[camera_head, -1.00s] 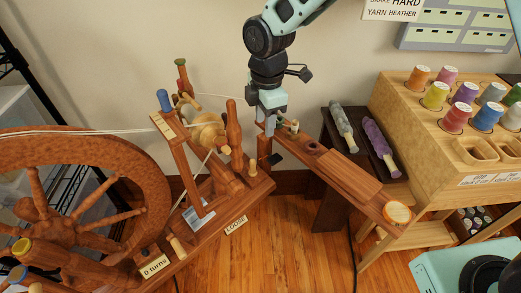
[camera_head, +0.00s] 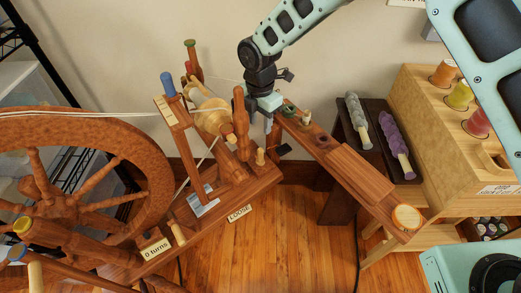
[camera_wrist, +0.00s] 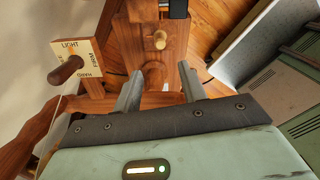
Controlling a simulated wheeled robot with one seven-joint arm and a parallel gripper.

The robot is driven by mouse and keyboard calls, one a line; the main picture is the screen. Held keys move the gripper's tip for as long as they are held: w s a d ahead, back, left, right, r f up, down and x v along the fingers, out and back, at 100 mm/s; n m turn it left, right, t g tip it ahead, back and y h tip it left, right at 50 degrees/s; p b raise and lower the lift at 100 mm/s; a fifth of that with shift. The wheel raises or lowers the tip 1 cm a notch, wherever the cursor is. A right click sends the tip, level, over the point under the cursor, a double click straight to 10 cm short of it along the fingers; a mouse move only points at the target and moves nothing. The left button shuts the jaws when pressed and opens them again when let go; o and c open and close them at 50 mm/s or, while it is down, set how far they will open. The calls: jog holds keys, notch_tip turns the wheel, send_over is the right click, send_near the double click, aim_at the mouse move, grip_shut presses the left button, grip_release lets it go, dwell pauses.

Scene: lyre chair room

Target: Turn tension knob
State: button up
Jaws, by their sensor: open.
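The wooden spinning wheel (camera_head: 130,168) stands at left in the head view, with signs "LOOSE" (camera_head: 239,213) and "0 turns" (camera_head: 156,248) on its base. A small pale wooden peg knob (camera_head: 260,157) stands near the base's right end, and another (camera_head: 177,232) is near the signs. Which one sets tension is not labelled. My gripper (camera_head: 272,132) hangs just above and right of the first peg, apart from it. In the wrist view my open, empty fingers (camera_wrist: 160,84) point toward a pale peg (camera_wrist: 160,40) beyond their tips.
A long wooden arm piece (camera_head: 350,170) runs right of my gripper. A dark tray (camera_head: 375,135) with yarn and a spool rack (camera_head: 430,125) stand right.

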aim_at(260, 149)
notch_tip(260, 149, down, 13)
jog(key=shift+r+b, duration=0.1)
jog(key=shift+b, duration=0.65)
grip_shut()
